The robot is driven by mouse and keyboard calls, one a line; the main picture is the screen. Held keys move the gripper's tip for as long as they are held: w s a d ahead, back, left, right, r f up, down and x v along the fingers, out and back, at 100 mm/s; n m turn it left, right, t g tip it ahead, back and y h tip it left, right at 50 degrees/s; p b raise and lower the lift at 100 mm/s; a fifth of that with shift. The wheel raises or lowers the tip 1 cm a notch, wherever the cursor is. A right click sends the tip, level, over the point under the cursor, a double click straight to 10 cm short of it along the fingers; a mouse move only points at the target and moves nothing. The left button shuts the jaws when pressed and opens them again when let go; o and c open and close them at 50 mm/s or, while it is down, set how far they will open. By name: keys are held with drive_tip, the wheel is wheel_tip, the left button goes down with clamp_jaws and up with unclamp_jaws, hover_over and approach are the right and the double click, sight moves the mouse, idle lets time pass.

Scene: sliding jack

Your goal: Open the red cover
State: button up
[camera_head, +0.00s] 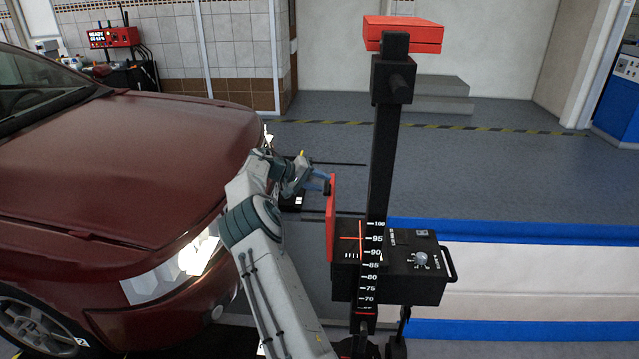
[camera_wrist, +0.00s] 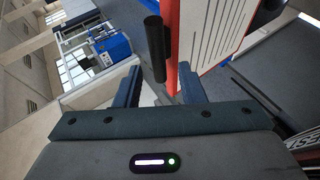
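The red cover (camera_head: 332,222) is seen nearly edge-on in the head view. It stands upright at the left side of the black box (camera_head: 400,280) on the jack's post. In the wrist view the cover's red edge (camera_wrist: 171,30) runs beside a white striped panel (camera_wrist: 210,35). My gripper (camera_head: 323,178) is at the cover's upper left. In the wrist view my gripper (camera_wrist: 158,72) has its fingers apart, with a black cylinder (camera_wrist: 154,45) showing between and beyond the tips. The right finger is close to the red edge; I cannot tell if they touch.
A dark red car (camera_head: 120,170) stands to the left, near my arm.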

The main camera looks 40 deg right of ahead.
drive_tip(key=b+v, duration=0.1)
drive_tip(key=v, duration=1.2)
drive_tip(key=shift+a, duration=0.2)
drive_tip(key=shift+r, duration=0.1)
drive_tip(key=s+a+r+n+t+y, duration=0.1)
drive_tip(key=s+a+r+t+y, duration=0.25)
drive_tip(key=s, duration=0.55)
drive_tip(key=s+a+r+n+y, duration=0.1)
drive_tip(key=s+a+r+y, duration=0.1)
drive_tip(key=s+a+y, duration=0.5)
drive_tip(key=s+a+f+n, duration=0.1)
drive_tip(key=s+a+f, duration=0.1)
drive_tip(key=s+a, duration=0.3)
drive_tip(key=s+a+f+n+t+y, duration=0.1)
drive_tip(key=s+a, duration=0.5)
drive_tip(key=s, duration=0.6)
drive_tip(key=s+a+f+n+t, duration=0.1)
drive_tip(key=s+a+f, duration=0.1)
drive_tip(key=s+a, duration=0.3)
drive_tip(key=s, duration=0.4)
drive_tip(key=shift+a+f, duration=0.2)
drive_tip(key=shift+f, duration=0.1)
